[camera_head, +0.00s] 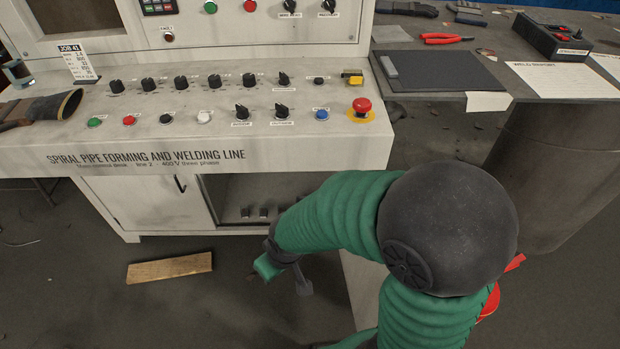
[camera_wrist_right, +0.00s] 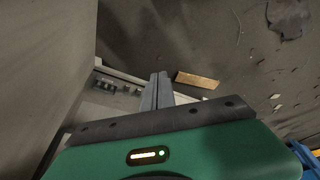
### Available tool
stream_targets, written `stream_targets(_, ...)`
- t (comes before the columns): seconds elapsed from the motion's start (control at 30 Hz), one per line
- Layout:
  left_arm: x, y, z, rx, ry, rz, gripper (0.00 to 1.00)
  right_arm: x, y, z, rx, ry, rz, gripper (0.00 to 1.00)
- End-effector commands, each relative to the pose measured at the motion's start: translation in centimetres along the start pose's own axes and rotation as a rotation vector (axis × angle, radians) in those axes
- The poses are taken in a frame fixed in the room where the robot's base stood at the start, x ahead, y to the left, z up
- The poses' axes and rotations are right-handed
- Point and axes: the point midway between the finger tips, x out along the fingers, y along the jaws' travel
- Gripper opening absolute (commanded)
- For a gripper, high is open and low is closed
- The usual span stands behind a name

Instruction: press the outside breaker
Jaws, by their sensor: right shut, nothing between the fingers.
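A row of several small dark breakers (camera_head: 246,213) sits inside the open lower bay of the control desk. The right end of the row is close behind my right forearm, so I cannot tell whether more are hidden. The row also shows small in the right wrist view (camera_wrist_right: 109,86), left of the fingers. Which breaker is the outside one is not marked in these views. My right gripper (camera_head: 304,287) is in front of the bay, low and apart from the breakers. In the wrist view its two fingers (camera_wrist_right: 158,76) are together and empty. My left gripper is not in view.
The control desk (camera_head: 270,148) carries knobs, buttons and a red emergency stop (camera_head: 361,105). A closed cabinet door (camera_head: 145,203) is left of the bay. A wooden plank (camera_head: 169,267) lies on the floor. A dark side table (camera_head: 530,85) stands at the right.

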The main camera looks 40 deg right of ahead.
Motion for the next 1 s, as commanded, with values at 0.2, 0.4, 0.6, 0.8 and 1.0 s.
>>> stream_targets(0.2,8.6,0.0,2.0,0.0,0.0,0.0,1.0,13.2,4.5,-3.0,-0.087,0.165,0.108,0.0)
stream_targets(0.4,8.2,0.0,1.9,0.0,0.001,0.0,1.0,15.6,16.1,-9.0,-0.35,0.349,0.53,0.0)
stream_targets(0.6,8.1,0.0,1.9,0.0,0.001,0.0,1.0,12.0,24.6,-13.0,-0.715,0.396,1.031,0.0)
stream_targets(0.8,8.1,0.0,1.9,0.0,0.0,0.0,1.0,9.6,26.1,-14.6,-0.867,0.396,1.226,0.0)
stream_targets(1.0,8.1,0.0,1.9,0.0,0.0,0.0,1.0,9.6,26.1,-14.6,-0.868,0.397,1.228,0.0)
